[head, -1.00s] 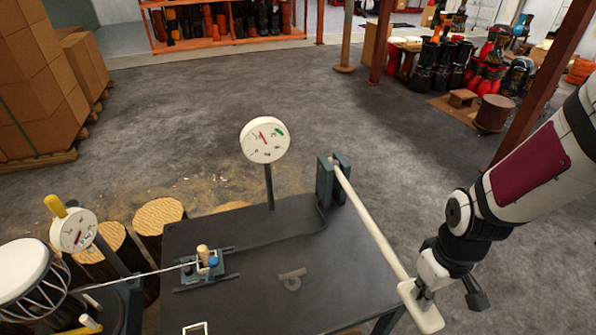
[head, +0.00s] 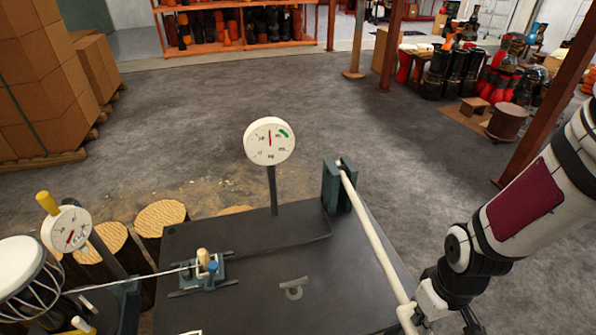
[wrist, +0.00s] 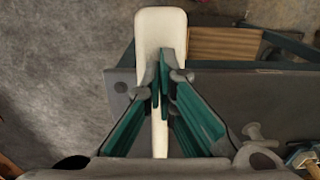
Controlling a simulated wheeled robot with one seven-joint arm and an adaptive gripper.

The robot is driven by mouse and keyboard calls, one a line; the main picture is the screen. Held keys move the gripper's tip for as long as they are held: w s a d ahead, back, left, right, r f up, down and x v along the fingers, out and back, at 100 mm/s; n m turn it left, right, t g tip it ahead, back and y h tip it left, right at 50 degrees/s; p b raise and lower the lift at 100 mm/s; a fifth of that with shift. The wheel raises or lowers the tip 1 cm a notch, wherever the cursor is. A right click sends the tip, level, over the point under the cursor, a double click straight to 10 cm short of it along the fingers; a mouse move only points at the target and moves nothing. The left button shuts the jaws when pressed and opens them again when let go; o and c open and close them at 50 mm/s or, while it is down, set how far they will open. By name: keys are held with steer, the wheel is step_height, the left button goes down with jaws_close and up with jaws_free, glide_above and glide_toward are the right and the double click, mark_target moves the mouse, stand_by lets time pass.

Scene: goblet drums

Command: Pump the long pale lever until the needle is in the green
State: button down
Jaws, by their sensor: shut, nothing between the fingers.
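The long pale lever (head: 375,238) runs from a dark teal pivot bracket (head: 331,187) toward the front right of the dark table. Its wide end (wrist: 160,27) shows in the wrist view. The round white gauge (head: 257,148) stands on a post behind the table. Its red needle (head: 269,138) points nearly straight up, left of the green band (head: 283,133). My gripper (wrist: 164,75) is shut and empty over the lever near its wide end; I cannot tell if it touches. In the head view my gripper (head: 418,308) partly hides the lever end.
A small clamp-like fixture (head: 207,268) sits on the table (head: 250,300). A second gauge (head: 66,230), a drum (head: 20,262) and log stumps (head: 160,216) stand at the left. Stacked boxes are behind left. Floor beyond the table is open.

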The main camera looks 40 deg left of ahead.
step_height(320, 180, up, 16)
steer(key=p, duration=0.8)
steer(key=shift+s+d, duration=0.35)
steer(key=shift+d, duration=0.05)
steer(key=shift+f, duration=0.1)
